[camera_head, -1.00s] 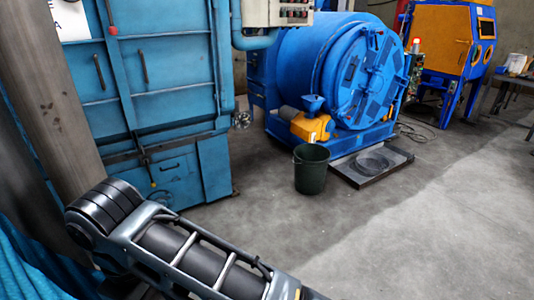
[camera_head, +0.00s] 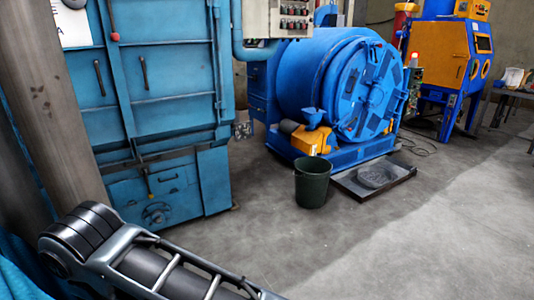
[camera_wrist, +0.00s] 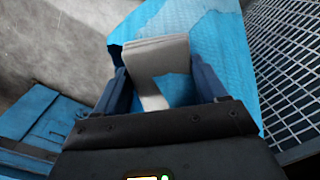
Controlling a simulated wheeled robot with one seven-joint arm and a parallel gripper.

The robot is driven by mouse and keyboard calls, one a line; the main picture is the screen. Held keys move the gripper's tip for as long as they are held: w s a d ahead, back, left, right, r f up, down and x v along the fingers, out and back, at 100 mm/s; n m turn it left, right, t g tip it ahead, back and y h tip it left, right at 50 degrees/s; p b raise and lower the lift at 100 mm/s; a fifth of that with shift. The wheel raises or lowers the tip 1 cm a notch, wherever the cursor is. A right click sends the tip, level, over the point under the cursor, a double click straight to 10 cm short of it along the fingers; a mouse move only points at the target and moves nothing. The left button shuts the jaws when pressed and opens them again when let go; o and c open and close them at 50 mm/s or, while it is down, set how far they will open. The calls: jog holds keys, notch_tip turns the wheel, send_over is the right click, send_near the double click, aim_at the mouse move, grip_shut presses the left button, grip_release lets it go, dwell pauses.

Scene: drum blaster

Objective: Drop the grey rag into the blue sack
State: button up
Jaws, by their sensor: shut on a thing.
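My gripper (camera_wrist: 160,82) is shut on the grey rag (camera_wrist: 160,55) in the wrist view. The rag is a pale, folded cloth; a strip of it hangs between the dark fingers. Behind and to the right of the rag is the crinkled blue surface of the sack (camera_wrist: 221,48). Whether the rag is over the sack's opening or touches it, I cannot tell. In the head view, blue woven material that looks like the sack (camera_head: 18,272) shows at the lower left, mostly cut off. My gripper is out of that view.
A metal grid (camera_wrist: 290,65) lies right of the sack in the wrist view. A tall blue cabinet (camera_head: 165,80) stands left in the head view. A dark green bucket (camera_head: 312,184) and flat tray (camera_head: 345,185) are before the blue drum machine (camera_head: 320,75). Floor at the right is clear.

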jog(key=o, duration=0.9)
jog(key=shift+o, duration=0.5)
jog(key=shift+s, duration=0.15)
jog(key=r+p, duration=0.1)
jog(key=r, duration=0.7)
jog(key=shift+w, duration=0.2)
jog(key=shift+f, duration=0.1)
